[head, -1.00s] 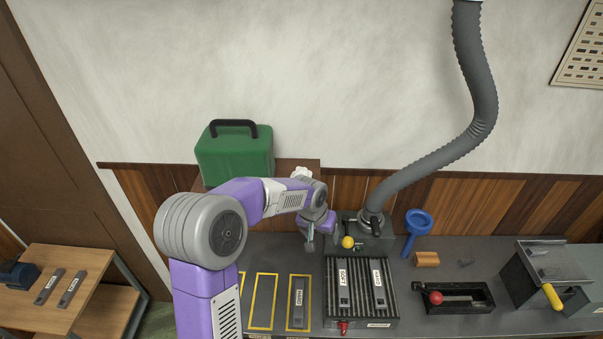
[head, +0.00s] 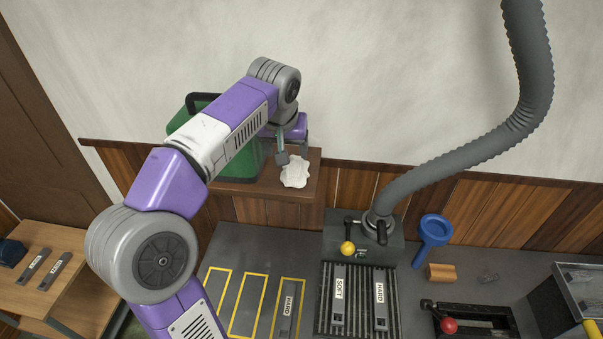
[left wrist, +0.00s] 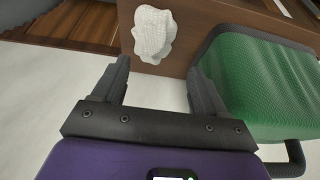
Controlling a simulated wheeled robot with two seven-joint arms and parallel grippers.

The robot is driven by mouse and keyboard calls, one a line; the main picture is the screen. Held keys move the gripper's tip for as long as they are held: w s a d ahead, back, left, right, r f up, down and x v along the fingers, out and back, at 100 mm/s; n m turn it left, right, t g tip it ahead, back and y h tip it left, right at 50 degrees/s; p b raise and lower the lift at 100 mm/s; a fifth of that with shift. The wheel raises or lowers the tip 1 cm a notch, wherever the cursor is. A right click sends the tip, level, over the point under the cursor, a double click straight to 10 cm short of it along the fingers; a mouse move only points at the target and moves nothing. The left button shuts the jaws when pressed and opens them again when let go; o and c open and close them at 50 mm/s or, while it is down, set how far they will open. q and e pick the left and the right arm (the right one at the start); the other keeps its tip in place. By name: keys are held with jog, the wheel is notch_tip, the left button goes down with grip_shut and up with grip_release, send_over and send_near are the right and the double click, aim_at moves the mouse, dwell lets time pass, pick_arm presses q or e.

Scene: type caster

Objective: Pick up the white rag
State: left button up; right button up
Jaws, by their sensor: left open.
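The white rag (head: 295,172) lies crumpled on a small brown wall shelf (head: 262,187), beside a green case. It also shows in the left wrist view (left wrist: 154,34), beyond the fingertips. My left gripper (head: 292,154) is above the rag in the head view, with its fingers pointing down toward it. In the left wrist view its two fingers (left wrist: 157,78) are spread apart with nothing between them. The rag is apart from the fingers there. My right gripper is not in view.
The green case (left wrist: 262,82) with a black handle stands close to the rag and beside one finger. The wall is behind the shelf.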

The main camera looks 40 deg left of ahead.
aim_at(295, 160)
pick_arm(q)
jog(key=shift+w+f, duration=0.8)
jog(key=shift+f, duration=0.2)
jog(key=shift+a+f, duration=0.2)
jog(key=shift+f, duration=0.45)
jog(key=x, duration=0.2)
jog(key=w+b+x, duration=0.1)
jog(key=x, duration=0.2)
jog(key=shift+d+r, duration=0.1)
jog(key=shift+r, duration=0.1)
jog(key=c, duration=1.2)
notch_tip(295, 160, up, 10)
jog(key=p, duration=0.3)
jog(key=shift+c, duration=0.2)
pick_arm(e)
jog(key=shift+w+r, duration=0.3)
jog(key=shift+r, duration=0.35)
